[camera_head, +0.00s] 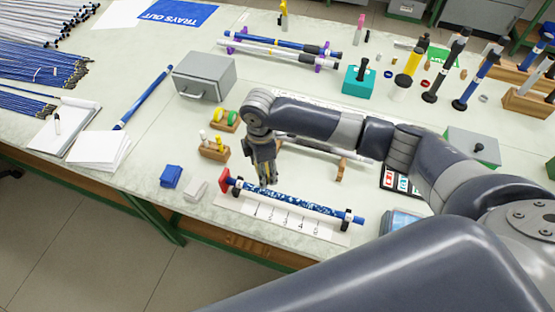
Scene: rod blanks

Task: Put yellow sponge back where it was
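My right gripper (264,172) points down over the blue speckled rod (295,203), close to its left part. Thin yellow strips show between and beside its dark fingers. I cannot tell whether they are the yellow sponge or part of the gripper, nor whether the fingers are closed on something. No whole yellow sponge shows elsewhere on the table. A blue sponge-like block (171,176) and a pale grey block (195,191) lie left of the rod. My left gripper is not in view.
The rod rests on dark supports above a marked white strip (284,215), with a red piece (225,181) at its left end. Small wooden holders (214,149) and a grey box (205,77) stand behind. White paper (98,150) lies left. Clear table surrounds the blue block.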

